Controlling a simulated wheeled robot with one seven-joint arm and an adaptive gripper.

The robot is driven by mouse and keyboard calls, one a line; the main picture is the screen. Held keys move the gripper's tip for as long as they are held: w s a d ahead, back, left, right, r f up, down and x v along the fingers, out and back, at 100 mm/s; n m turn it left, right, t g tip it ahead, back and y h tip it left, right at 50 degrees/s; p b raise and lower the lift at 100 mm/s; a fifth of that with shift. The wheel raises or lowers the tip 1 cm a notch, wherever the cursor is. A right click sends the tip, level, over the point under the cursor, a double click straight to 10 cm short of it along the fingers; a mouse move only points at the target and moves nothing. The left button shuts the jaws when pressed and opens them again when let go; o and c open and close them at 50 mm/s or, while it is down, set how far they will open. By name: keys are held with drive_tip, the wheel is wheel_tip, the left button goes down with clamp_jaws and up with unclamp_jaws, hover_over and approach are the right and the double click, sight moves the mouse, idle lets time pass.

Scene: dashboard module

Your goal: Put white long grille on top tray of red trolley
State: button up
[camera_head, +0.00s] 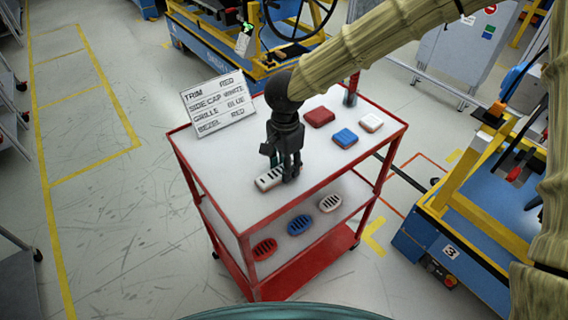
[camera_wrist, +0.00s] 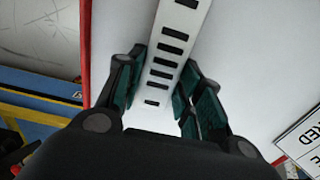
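The white long grille (camera_head: 270,179), a narrow white bar with a row of dark slots, lies on the top tray (camera_head: 216,168) of the red trolley, near its front left. It also shows in the wrist view (camera_wrist: 172,50), running up between my fingers. My gripper (camera_head: 283,176) points down over the grille's right part in the head view. Its fingers are apart, one on each side of the bar; the wrist view also shows my gripper (camera_wrist: 164,85) straddling it. Whether the pads touch the bar is hard to tell. My fingers hide part of the grille.
The top tray also holds a red block (camera_head: 319,117), a blue block (camera_head: 344,138), a white block (camera_head: 371,122) and a sign (camera_head: 218,104). The tray below holds red (camera_head: 264,249), blue (camera_head: 299,225) and white (camera_head: 330,203) oval grilles. A blue-yellow cart (camera_head: 460,235) stands at right.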

drive_tip(key=o, duration=0.3)
drive_tip(key=shift+o, duration=0.2)
drive_tip(key=shift+r, duration=0.1)
wheel_tip(320, 180, up, 12)
idle(0.4)
